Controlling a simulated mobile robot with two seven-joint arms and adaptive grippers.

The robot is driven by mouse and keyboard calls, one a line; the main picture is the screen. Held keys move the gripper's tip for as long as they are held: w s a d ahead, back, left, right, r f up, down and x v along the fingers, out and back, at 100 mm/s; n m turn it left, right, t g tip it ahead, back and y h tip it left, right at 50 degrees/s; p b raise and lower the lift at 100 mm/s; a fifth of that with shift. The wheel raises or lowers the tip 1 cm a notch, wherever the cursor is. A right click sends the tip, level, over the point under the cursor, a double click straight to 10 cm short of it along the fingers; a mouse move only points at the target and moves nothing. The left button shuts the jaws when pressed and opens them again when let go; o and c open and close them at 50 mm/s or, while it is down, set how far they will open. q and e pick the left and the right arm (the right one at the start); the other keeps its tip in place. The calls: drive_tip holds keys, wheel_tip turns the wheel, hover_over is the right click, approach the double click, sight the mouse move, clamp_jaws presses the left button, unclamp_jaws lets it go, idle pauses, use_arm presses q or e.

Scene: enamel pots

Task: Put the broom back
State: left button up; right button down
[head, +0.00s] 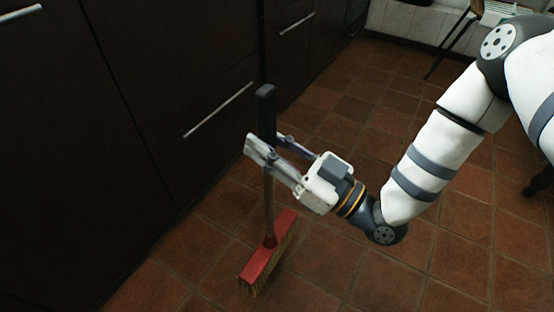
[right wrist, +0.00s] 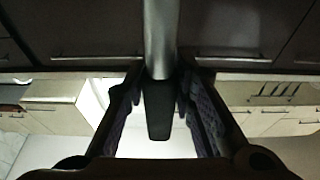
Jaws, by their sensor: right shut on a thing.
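The broom (head: 268,205) stands about upright in the head view, with a dark grip at its top, a grey stick and a red head with pale bristles low down near the tiled floor. I cannot tell whether the bristles touch the floor. My right gripper (head: 264,146) is shut on the broom's stick just below the dark grip. In the right wrist view the stick and dark grip (right wrist: 160,105) run between the two fingers of my right gripper (right wrist: 162,85). My left gripper is not in view.
Dark cabinets (head: 165,75) with long metal handles stand to the left, close behind the broom. Reddish-brown floor tiles (head: 330,255) lie open in front and to the right. A chair (head: 455,40) stands at the back right. Kitchen fronts (right wrist: 265,120) show in the right wrist view.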

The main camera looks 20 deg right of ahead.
use_arm(q)
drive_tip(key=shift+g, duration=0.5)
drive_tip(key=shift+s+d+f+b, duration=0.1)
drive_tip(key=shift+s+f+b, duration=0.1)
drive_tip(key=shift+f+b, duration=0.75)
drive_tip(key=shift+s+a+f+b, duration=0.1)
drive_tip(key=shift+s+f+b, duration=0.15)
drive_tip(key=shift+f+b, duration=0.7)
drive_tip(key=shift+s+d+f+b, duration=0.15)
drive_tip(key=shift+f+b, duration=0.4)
drive_tip(key=shift+b, duration=0.8)
use_arm(e)
drive_tip(key=w+d+f, duration=0.4)
drive_tip(key=w+f, duration=0.2)
drive_tip(key=f, duration=0.4)
drive_tip(key=shift+w+d+f, duration=0.15)
drive_tip(key=shift+w+d, duration=0.15)
drive_tip(key=shift+w, duration=0.05)
drive_tip(key=shift+f, duration=0.15)
drive_tip(key=c, duration=1.3)
unclamp_jaws()
drive_tip(key=shift+c, duration=0.2)
